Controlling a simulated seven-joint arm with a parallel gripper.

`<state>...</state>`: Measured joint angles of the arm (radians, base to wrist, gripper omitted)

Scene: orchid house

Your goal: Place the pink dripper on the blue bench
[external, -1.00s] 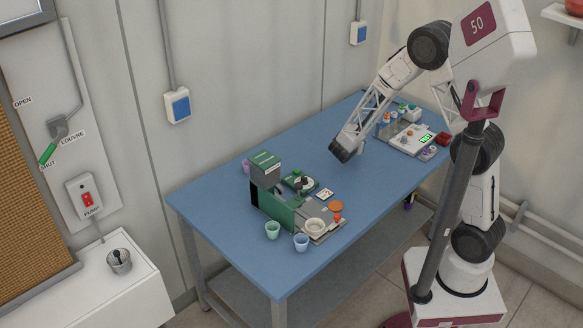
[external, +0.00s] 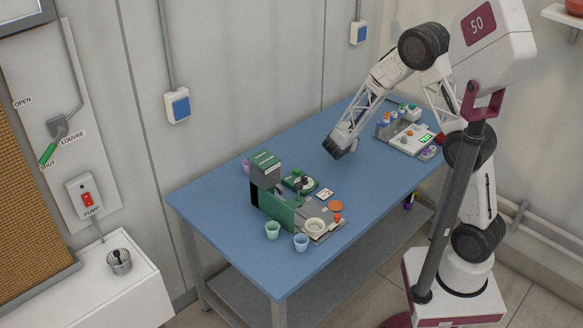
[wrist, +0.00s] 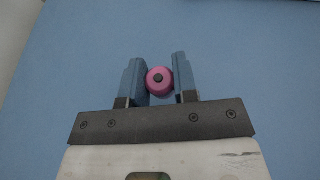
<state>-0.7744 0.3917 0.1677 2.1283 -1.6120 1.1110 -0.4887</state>
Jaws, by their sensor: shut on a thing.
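The blue bench (wrist: 255,60) fills the background there. In the external view my gripper (external: 335,151) is over a bare middle stretch of the blue bench (external: 225,208), towards its far side. The dripper cannot be made out in that view. I cannot tell whether it touches the bench top.
A green machine (external: 272,208) with a grey tray stands on the bench's left part. A white device (external: 411,139) with small bottles is at the right end.

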